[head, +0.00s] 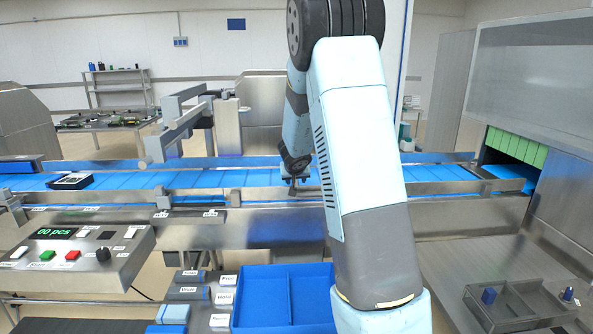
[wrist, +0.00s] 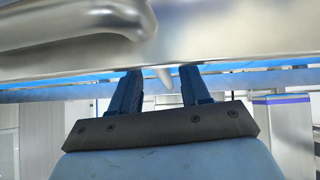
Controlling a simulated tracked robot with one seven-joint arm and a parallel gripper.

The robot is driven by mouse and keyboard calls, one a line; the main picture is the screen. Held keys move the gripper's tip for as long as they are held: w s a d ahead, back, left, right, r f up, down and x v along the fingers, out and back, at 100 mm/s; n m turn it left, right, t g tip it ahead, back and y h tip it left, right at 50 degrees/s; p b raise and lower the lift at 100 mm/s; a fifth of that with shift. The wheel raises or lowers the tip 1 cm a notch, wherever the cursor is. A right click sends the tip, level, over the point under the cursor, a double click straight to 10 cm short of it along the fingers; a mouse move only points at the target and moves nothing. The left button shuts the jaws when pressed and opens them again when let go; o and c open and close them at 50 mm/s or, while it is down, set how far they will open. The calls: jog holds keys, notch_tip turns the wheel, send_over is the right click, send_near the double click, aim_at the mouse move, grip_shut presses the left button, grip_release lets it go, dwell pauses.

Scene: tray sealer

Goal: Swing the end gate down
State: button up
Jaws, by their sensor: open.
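My gripper (head: 293,186) hangs over the blue conveyor (head: 240,179), near its front rail, in the head view. In the wrist view its two dark blue fingers (wrist: 161,88) are apart. A thin pale metal tip (wrist: 163,79) shows in the gap between them; I cannot tell whether they touch it. A large, rounded metal part (wrist: 70,28) fills the top of the wrist view, close to the fingers. Grey bars (head: 180,124) stand raised over the conveyor at the left. I cannot tell for certain which part is the end gate; my arm hides some of the conveyor.
A control panel (head: 80,256) with buttons and a knob stands at front left. A blue divided bin (head: 284,296) is at front centre. A grey tray (head: 524,306) sits at front right. A black tray (head: 72,181) lies on the conveyor's left. Green strips (head: 516,147) hang at the right opening.

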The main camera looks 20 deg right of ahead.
jog(key=v, duration=0.8)
jog(key=shift+s+r, duration=0.1)
jog(key=shift+s, duration=0.15)
jog(key=shift+v, duration=0.9)
jog(key=shift+a, duration=0.15)
